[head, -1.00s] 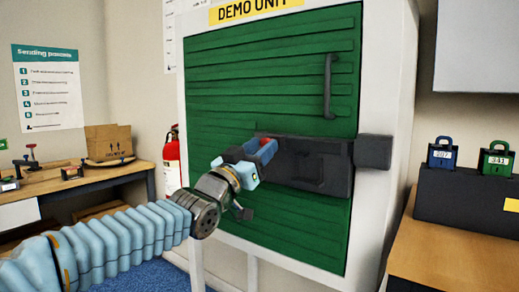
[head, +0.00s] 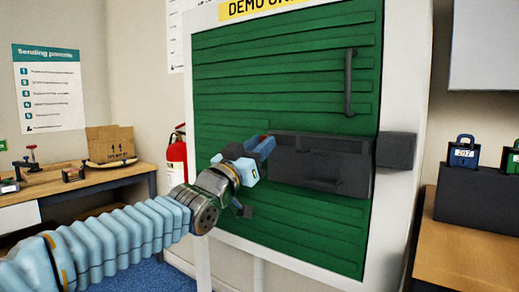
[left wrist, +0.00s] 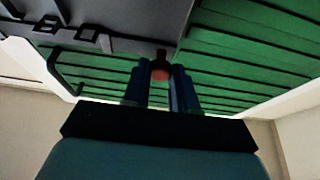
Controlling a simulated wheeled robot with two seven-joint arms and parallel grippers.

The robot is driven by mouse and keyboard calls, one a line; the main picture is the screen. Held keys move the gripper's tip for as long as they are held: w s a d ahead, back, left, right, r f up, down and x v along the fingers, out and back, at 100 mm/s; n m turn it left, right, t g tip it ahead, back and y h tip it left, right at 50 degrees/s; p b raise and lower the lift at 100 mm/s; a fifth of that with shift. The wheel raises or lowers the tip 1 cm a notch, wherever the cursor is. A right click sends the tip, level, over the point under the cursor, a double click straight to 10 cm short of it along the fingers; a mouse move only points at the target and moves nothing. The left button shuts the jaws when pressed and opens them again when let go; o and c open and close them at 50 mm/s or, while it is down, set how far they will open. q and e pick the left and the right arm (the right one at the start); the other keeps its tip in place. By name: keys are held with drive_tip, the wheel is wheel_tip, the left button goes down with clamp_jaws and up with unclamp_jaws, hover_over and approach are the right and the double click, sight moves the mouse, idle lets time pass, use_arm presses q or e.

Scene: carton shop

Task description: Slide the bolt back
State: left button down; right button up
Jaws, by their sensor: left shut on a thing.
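A dark grey bolt housing (head: 330,168) is mounted across the green slatted door (head: 245,80) of the demo unit. A dark block (head: 396,151) sits on the white frame to its right. My left gripper (head: 266,146) is at the housing's left end, shut on the red bolt knob, which is mostly hidden by the fingers in the head view. In the left wrist view the red knob (left wrist: 160,68) shows between the two blue fingertips, beside the dark housing (left wrist: 110,22). My right gripper is not in view.
A black vertical handle (head: 349,82) is on the door above the housing. At right, a blue padlock (head: 464,153) stands on a dark box. At left are a bench with a carton (head: 110,142) and a red fire extinguisher (head: 176,160).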

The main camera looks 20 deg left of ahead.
use_arm(q)
drive_tip(key=c, duration=0.9)
unclamp_jaws()
drive_tip(key=shift+w+a, duration=0.1)
drive_tip(key=shift+a, duration=0.2)
drive_tip(key=shift+f, duration=0.1)
drive_tip(key=b+v, duration=0.3)
drive_tip(key=v, duration=1.1)
drive_tip(key=shift+w, duration=0.1)
